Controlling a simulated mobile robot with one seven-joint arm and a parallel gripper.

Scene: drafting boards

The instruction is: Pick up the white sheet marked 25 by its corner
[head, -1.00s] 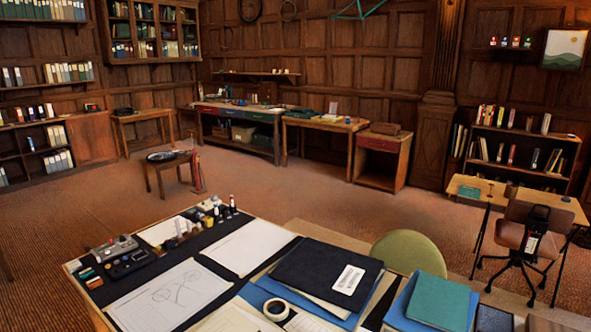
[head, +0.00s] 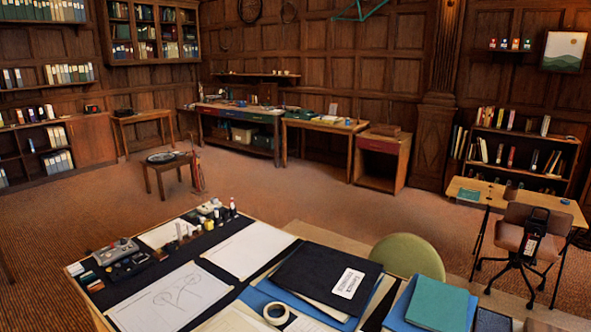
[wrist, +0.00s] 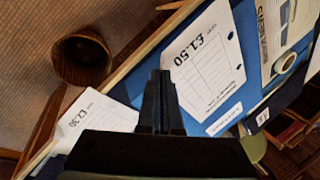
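In the wrist view, a white sheet (wrist: 203,60) with a ruled table reads "£1.50". Another white sheet (wrist: 95,122) at lower left carries a mark that looks like "£2.50", partly hidden by my gripper's body. I see no sheet marked plainly 25. My gripper (wrist: 160,74) has its two fingers together with nothing visible between them. Its tips show between the two sheets; I cannot tell their height above the desk. The head view does not show my gripper. There, a drawing sheet (head: 172,299) and a plainer white sheet (head: 250,248) lie on the dark desk mat.
A tape roll (head: 275,314), a dark folder with a white label (head: 349,284) and a teal book (head: 437,304) lie on the desk. Small desk items (head: 123,253) crowd its left side. A brown bin (wrist: 82,58) stands on the floor beyond the desk edge.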

